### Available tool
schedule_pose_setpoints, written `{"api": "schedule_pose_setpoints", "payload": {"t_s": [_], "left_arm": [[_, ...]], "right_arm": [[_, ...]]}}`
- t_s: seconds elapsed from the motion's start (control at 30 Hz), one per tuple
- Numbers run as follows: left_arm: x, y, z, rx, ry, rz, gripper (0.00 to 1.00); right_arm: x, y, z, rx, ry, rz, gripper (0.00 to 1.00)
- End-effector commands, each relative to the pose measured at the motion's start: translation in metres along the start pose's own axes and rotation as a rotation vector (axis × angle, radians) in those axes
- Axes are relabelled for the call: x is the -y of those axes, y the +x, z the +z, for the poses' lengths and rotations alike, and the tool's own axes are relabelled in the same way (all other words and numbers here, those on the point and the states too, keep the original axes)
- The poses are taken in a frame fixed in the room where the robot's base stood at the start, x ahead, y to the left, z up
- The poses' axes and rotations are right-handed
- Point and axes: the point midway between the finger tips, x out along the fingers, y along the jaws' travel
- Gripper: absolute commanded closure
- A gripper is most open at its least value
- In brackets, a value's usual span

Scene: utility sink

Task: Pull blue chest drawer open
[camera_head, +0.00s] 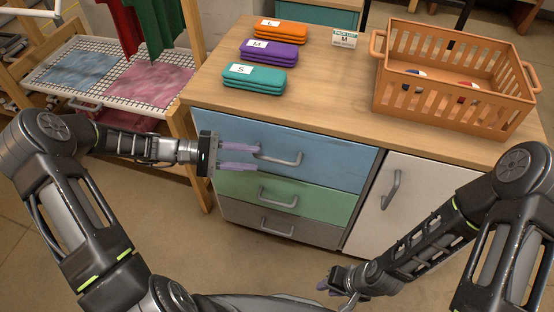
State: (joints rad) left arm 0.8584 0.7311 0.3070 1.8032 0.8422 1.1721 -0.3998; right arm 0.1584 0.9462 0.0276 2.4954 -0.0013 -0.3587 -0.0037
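The blue chest drawer (330,151) is the top drawer of the wooden-topped chest, and its front looks flush with the chest. Its grey bar handle (279,158) is at the middle of the front. My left gripper (257,158) comes in from the left with two purple fingers, spread apart one above the other. The fingertips are close to the handle's left end; I cannot tell whether they touch it. My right gripper (326,287) is low in front of the chest, small and partly hidden by its own arm, so its opening is unclear.
Below are a green drawer (320,203) and a grey drawer (309,231), with a white cabinet door (405,215) to the right. On top sit folded orange, purple and teal cloths (254,79) and an orange basket (452,108). A mesh drying rack (115,98) stands at left.

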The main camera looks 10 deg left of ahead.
Motion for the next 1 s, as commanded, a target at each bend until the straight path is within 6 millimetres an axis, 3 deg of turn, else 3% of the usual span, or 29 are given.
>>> {"api": "schedule_pose_setpoints", "payload": {"t_s": [0.6, 0.9, 1.0], "left_arm": [[0.001, 0.074, 0.001, 0.002, 0.000, -0.001, 0.66], [0.000, 0.077, 0.000, 0.001, 0.000, 0.000, 0.66], [0.000, 0.077, 0.000, 0.001, 0.000, 0.000, 0.72]], "right_arm": [[0.000, 0.000, 0.000, 0.000, 0.000, 0.000, 0.74], [0.000, 0.000, 0.000, 0.000, 0.000, 0.000, 0.74], [0.000, 0.000, 0.000, 0.000, 0.000, 0.000, 0.74]]}}
